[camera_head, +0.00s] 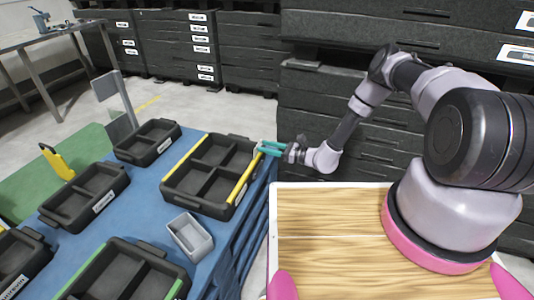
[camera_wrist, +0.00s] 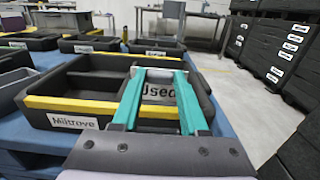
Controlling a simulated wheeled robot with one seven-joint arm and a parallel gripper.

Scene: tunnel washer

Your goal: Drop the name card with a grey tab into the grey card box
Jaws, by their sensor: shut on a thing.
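The grey card box (camera_head: 190,236) is small and open-topped, on the blue table in front of the tray. Its inside looks empty.
The blue table (camera_head: 150,185) carries several black trays, one with green bars (camera_head: 90,262). A grey stand (camera_head: 118,105) and a yellow piece (camera_head: 57,162) are farther left. Stacked black crates (camera_head: 330,110) stand behind my arm.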

